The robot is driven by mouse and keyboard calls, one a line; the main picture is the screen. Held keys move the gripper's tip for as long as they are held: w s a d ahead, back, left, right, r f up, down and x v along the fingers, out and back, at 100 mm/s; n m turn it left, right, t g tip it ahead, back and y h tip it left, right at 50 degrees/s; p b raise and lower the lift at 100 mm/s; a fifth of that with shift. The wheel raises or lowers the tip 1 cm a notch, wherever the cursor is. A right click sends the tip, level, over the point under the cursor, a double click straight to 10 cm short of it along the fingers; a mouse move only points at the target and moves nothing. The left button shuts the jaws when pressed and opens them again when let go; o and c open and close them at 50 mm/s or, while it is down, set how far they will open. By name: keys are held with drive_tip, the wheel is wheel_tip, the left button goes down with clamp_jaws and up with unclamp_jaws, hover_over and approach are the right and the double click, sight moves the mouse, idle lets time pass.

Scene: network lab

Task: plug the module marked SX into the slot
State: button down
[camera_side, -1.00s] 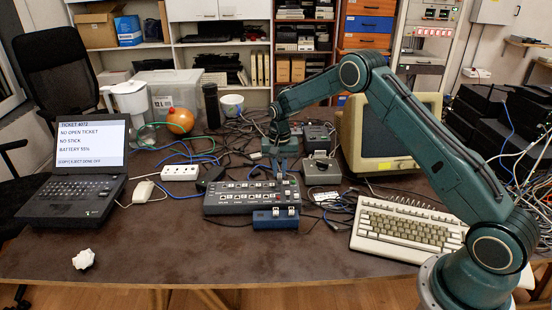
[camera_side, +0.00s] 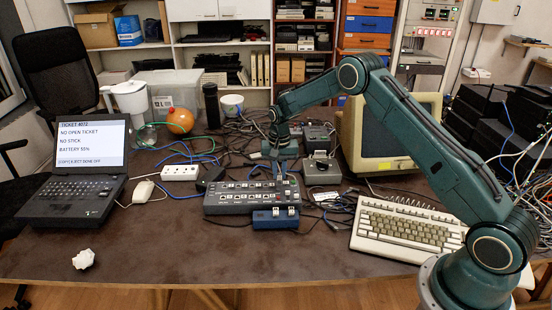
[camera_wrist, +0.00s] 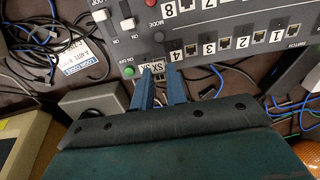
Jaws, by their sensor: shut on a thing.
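My gripper (camera_wrist: 158,74) is shut on a small grey module (camera_wrist: 158,80) with a white label that reads SX. Its blue fingers stand on either side of the module in the wrist view. The dark grey switch box (camera_wrist: 210,62) has numbered ports and lies just beyond the fingertips. The module is at the box's edge, beside a green button (camera_wrist: 129,72). The slot cannot be made out, and I cannot tell whether the module has entered it. In the side view my gripper (camera_side: 280,178) points down at the back of the switch box (camera_side: 226,209).
A blue block (camera_side: 272,224) with two pale pieces stands in front of the box. A small grey box (camera_side: 321,172) stands close to the right of my gripper. Loose cables (camera_wrist: 50,35) lie around. A keyboard (camera_side: 408,228) is at right; the table's front left is mostly clear.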

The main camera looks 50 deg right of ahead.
drive_tip(key=shift+f, duration=0.75)
idle(0.7)
drive_tip(key=c, duration=1.3)
unclamp_jaws()
wheel_tip(320, 180, up, 14)
drive_tip(key=shift+f, duration=0.1)
